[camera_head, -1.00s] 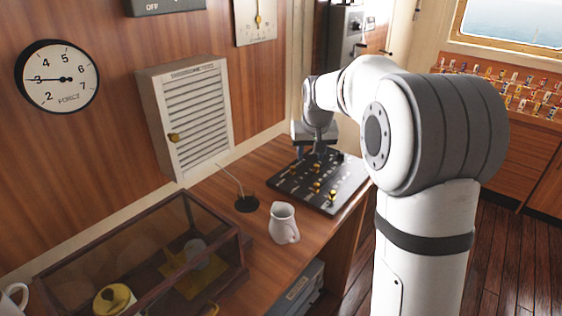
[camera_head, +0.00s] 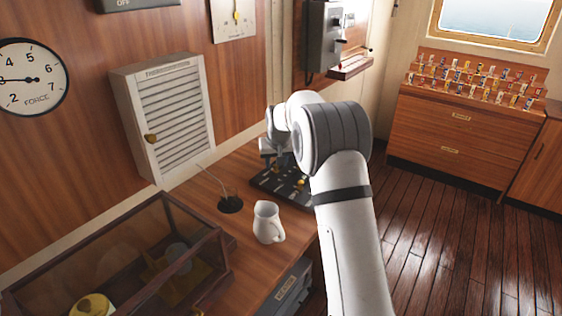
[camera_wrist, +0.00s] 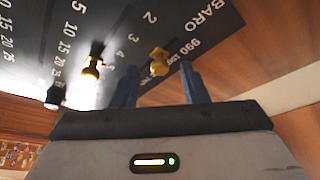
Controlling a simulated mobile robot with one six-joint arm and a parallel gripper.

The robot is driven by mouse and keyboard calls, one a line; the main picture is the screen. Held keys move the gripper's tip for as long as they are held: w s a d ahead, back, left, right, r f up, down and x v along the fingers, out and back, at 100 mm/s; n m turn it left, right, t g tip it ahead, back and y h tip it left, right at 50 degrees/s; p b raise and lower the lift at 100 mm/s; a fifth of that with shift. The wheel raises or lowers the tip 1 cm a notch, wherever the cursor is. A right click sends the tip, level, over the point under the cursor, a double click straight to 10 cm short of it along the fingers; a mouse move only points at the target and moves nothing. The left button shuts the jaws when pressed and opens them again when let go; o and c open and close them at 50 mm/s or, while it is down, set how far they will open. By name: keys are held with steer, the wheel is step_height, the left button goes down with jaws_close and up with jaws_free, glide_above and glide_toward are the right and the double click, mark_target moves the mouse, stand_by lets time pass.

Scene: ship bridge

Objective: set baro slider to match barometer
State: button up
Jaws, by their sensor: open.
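The black slider panel (camera_head: 264,183) lies on the wooden desk, partly hidden by my arm. In the wrist view the panel (camera_wrist: 35,40) shows the printed word BARO at upper right, with "990" under it. A brass knob (camera_wrist: 159,62) stands beside the 990 marking. Another brass knob (camera_wrist: 92,67) and a dark knob with a pale end (camera_wrist: 54,95) stand further left. My gripper (camera_wrist: 160,83) is open and empty, with its two blue fingers on either side of the knob near BARO; contact is not clear. I cannot identify a barometer with a readable dial.
A round gauge marked FORCE (camera_head: 30,78) and a cut-off cream instrument plate (camera_head: 232,20) hang on the wall. A white jug (camera_head: 266,222), a thin-stemmed item on a dark base (camera_head: 231,205) and a glass-topped case (camera_head: 130,255) stand on the desk left of my arm.

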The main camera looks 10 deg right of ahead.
steer(key=shift+w+f, duration=0.1)
steer(key=shift+f, duration=0.1)
jaws_close()
stand_by(0.3)
